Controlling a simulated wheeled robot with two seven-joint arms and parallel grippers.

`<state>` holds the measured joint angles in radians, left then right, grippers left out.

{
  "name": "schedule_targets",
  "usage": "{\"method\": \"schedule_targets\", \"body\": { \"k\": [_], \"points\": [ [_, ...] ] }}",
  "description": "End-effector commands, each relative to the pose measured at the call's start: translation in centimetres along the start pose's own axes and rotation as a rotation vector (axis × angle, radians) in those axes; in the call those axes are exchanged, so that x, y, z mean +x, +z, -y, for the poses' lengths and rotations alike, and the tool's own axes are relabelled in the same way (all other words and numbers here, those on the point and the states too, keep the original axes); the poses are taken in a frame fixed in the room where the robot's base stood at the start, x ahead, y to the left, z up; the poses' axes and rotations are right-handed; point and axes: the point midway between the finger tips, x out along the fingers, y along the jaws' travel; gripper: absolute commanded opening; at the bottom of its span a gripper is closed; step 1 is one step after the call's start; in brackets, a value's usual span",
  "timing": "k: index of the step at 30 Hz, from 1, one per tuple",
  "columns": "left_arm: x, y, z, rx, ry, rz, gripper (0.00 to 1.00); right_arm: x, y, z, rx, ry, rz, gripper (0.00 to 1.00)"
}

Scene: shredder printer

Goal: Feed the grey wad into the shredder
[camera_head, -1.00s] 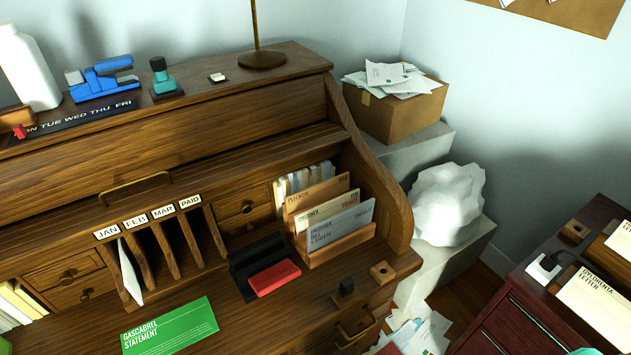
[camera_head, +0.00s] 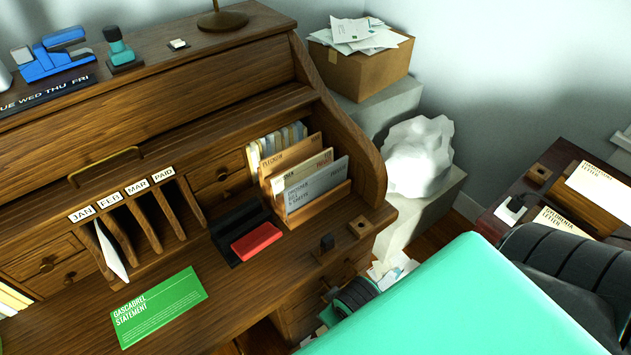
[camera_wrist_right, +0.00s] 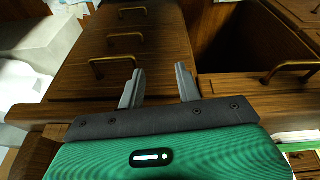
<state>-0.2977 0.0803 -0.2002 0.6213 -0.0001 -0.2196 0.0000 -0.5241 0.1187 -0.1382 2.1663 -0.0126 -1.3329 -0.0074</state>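I cannot clearly make out a shredder in either view. A large crumpled pale grey-white wad (camera_head: 418,157) sits on a light stone-like block right of the roll-top desk; I cannot tell if it is the task's wad. In the right wrist view, my right gripper (camera_wrist_right: 158,70) has its two grey fingers spread apart with nothing between them. It faces wooden drawers (camera_wrist_right: 125,62) with brass handles. In the head view my teal right arm covers the lower right and hides part of the floor and right cabinet. My left gripper is in neither view.
The roll-top desk (camera_head: 70,312) holds a green statement (camera_head: 158,307), a red block (camera_head: 256,241) on a black holder, and a rack of envelopes (camera_head: 318,187). A cardboard box (camera_head: 360,68) of papers stands behind. A dark cabinet (camera_head: 494,222) with letters is at right.

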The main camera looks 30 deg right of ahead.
Motion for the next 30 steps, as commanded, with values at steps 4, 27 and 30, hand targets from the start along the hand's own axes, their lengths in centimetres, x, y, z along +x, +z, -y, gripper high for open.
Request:
{"method": "schedule_targets", "body": {
  "k": [4, 27, 30],
  "points": [
    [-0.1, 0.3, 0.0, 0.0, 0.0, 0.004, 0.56, -6.2, -4.8, -1.5, -0.071, 0.073, -0.149, 0.35],
    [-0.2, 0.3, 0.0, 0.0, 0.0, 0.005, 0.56, -28.4, -35.9, 5.3, -1.495, 1.172, -1.561, 0.35],
    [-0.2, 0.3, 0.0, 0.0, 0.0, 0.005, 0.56, -28.9, -36.0, 8.2, -1.79, 1.322, -1.689, 0.35]
  ]
}}
